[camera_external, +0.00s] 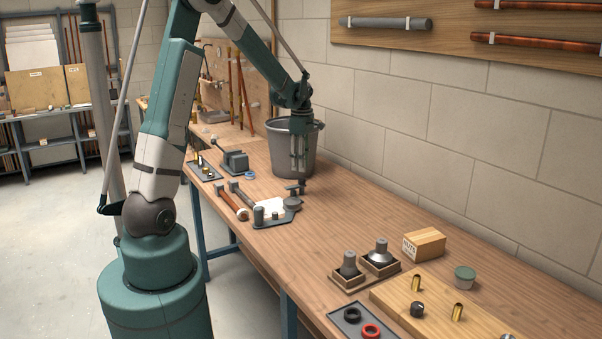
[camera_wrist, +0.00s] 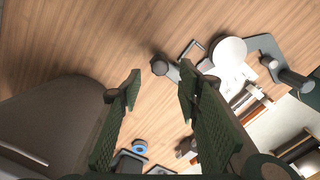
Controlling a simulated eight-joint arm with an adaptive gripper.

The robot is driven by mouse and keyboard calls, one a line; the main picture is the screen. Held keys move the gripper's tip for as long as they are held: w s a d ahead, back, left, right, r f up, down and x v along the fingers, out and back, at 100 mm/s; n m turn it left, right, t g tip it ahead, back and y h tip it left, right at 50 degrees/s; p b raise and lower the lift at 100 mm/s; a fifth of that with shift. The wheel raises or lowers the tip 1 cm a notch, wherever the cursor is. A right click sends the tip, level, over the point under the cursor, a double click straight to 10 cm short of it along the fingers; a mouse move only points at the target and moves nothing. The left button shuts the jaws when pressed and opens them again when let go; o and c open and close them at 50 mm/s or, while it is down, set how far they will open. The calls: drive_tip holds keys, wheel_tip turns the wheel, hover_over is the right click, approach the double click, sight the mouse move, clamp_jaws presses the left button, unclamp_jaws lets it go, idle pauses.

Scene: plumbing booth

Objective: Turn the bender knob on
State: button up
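The bender (camera_external: 275,215) is a grey device with a round disc and short posts, on the workbench below my gripper (camera_external: 298,172). In the wrist view its pale disc (camera_wrist: 228,51) and grey base (camera_wrist: 266,47) are at the upper right. A small dark round knob (camera_wrist: 159,65), which looks like the bender knob, shows just beyond my fingertips, near their gap. My gripper (camera_wrist: 161,82) is open and empty, its two green padded fingers apart, pointing down. I cannot tell the exact height gap between fingertips and knob.
A large grey bucket (camera_external: 319,150) stands close behind my gripper and fills the left of the wrist view (camera_wrist: 50,120). The bench between the bender and the boxed fittings (camera_external: 349,266) is clear.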

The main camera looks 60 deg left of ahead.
sight(302, 178)
drive_tip(key=shift+r, duration=2.8)
drive_tip(key=shift+d, duration=0.15)
drive_tip(key=s+d+r+m+t, duration=0.2)
drive_tip(key=s+d+r+m, duration=0.35)
drive_tip(key=d, duration=0.45)
drive_tip(key=s+d+r+m+t, duration=0.1)
drive_tip(key=s+d+r+m, duration=0.45)
drive_tip(key=d, duration=0.35)
drive_tip(key=s+d+m+t, duration=0.4)
drive_tip(key=s+d+m, duration=0.9)
drive_tip(key=s+d, duration=0.2)
drive_tip(key=shift+s+d+f+m, duration=0.2)
drive_tip(key=shift+f+m, duration=0.2)
drive_tip(key=shift+f, duration=0.05)
